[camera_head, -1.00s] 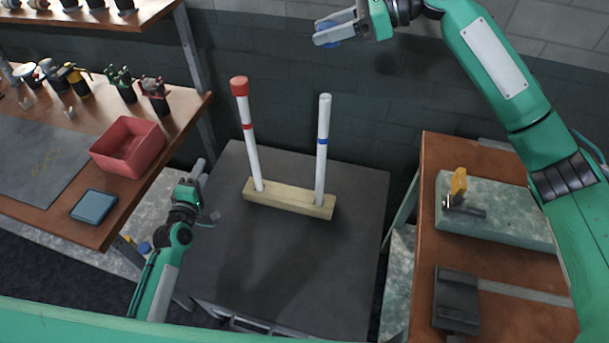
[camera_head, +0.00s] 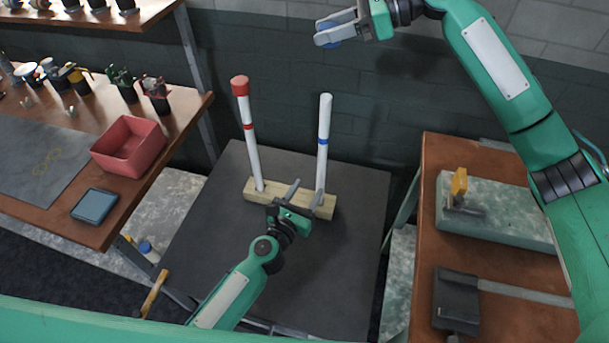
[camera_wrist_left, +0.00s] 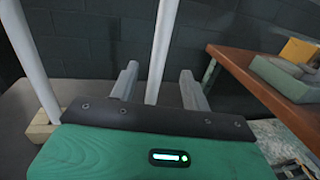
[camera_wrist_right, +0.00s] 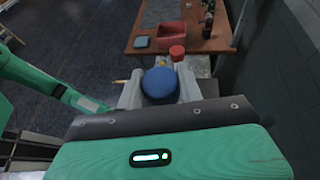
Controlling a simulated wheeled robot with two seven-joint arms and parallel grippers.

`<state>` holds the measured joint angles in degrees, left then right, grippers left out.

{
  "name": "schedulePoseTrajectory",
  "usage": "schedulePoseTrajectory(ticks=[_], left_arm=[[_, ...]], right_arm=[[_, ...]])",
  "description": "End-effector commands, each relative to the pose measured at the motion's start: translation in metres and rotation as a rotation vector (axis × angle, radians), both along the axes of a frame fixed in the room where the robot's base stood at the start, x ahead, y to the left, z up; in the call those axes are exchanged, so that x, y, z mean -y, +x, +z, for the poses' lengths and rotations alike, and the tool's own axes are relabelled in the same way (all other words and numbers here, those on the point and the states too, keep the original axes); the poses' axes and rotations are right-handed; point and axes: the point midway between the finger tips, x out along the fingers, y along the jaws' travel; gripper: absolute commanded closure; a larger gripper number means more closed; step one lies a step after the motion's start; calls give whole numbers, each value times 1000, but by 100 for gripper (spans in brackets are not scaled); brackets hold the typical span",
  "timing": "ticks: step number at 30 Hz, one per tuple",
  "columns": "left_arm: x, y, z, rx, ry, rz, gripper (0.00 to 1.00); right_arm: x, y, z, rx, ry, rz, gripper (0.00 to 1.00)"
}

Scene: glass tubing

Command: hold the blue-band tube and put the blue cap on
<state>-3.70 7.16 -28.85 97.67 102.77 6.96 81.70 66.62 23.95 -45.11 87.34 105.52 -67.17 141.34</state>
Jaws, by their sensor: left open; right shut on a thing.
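The blue-band tube (camera_head: 323,135) stands upright at the right end of a wooden block (camera_head: 263,196), its top end bare. My left gripper (camera_head: 307,190) is open at the low part of this tube. In the left wrist view the tube (camera_wrist_left: 160,55) rises between the two spread fingers, with gaps on both sides. My right gripper (camera_head: 318,32) is high up and shut on the blue cap (camera_head: 328,43). In the right wrist view the cap (camera_wrist_right: 160,84) sits between the fingers. The cap is well above and apart from the tube.
A red-band tube (camera_head: 250,150) with a red cap (camera_head: 240,86) stands at the block's left end. The block rests on a dark table (camera_head: 330,270). A side bench at the left holds a red bin (camera_head: 128,147); another bench (camera_head: 520,300) stands right.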

Motion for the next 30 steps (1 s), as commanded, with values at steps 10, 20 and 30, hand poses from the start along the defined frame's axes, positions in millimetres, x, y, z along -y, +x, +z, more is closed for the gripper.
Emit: schedulePoseTrajectory(ticks=[10,20,30], left_arm=[[21,50,2,2,-2,0,52],[40,97,1,2,2,0,52],[45,109,1,1,1,0,52]], right_arm=[[0,0,0,0,0,0,88],[0,0,0,0,0,0,88],[0,0,0,0,0,0,88]])
